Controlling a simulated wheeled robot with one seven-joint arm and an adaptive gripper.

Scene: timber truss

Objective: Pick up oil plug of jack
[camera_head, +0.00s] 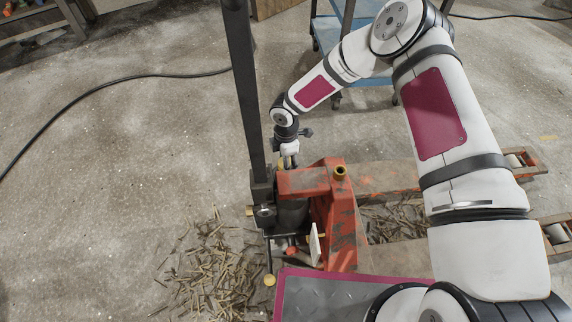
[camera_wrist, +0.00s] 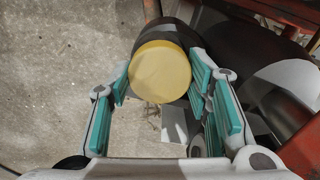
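The oil plug, seen as a round yellow cap (camera_wrist: 160,72), is between my gripper's fingers in the wrist view, on the end of a dark cylinder. My gripper (camera_wrist: 162,78) has its teal-padded fingers spread on both sides of the cap, close to its edges. I cannot tell whether either pad touches it. In the head view my gripper (camera_head: 289,160) points down at the left end of the worn red jack (camera_head: 341,225), beside its black upright handle (camera_head: 247,85).
A yellow-rimmed opening (camera_head: 340,171) is on top of the jack, and a yellow disc (camera_head: 269,281) lies low in front. Wood scraps (camera_head: 215,275) litter the floor. A blue cart (camera_head: 345,30) stands behind. The concrete floor at left is clear except for a black cable (camera_head: 100,90).

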